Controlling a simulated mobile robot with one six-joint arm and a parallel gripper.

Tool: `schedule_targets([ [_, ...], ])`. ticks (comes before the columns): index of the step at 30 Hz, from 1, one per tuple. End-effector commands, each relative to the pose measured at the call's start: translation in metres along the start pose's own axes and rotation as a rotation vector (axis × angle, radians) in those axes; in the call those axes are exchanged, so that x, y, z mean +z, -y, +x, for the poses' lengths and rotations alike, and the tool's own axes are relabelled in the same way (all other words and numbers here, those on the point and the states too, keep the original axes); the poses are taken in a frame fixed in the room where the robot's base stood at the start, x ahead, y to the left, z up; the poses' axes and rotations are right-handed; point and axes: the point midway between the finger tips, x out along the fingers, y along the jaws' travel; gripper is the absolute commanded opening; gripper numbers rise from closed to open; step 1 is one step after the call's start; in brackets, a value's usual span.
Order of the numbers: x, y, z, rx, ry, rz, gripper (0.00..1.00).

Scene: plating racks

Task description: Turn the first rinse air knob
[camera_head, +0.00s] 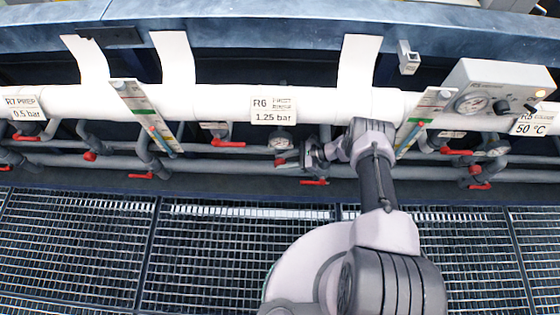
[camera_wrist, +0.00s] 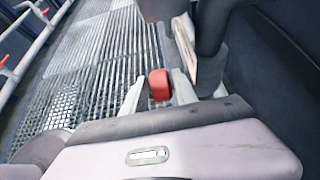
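A red knob or handle end (camera_wrist: 159,84) shows between the two pale fingers of my gripper (camera_wrist: 157,92) in the wrist view. The fingers stand apart, and a gap shows on the left of the red part; contact on the right is hard to tell. In the head view my gripper (camera_head: 312,157) is at the pipes right of the gauge below the R6 sign (camera_head: 274,110), which reads 1.25 bar. A red handle (camera_head: 314,182) is just below it. The sign's small print is unreadable, so I cannot tell which knob is the first rinse air knob.
Grey pipes with several red valve handles, such as one at the left (camera_head: 90,156), run below the white pipe (camera_head: 200,101). A control box (camera_head: 500,85) with a gauge and knobs is at the right. Grating floor (camera_head: 220,250) lies in front.

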Motion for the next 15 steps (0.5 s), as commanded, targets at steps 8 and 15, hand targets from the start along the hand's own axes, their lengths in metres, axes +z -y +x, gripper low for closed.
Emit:
schedule_targets([
  [8,0.003,0.001,-0.079,-0.004,-0.001,0.000,0.35],
  [15,0.001,0.000,-0.102,0.000,0.000,0.000,0.35],
])
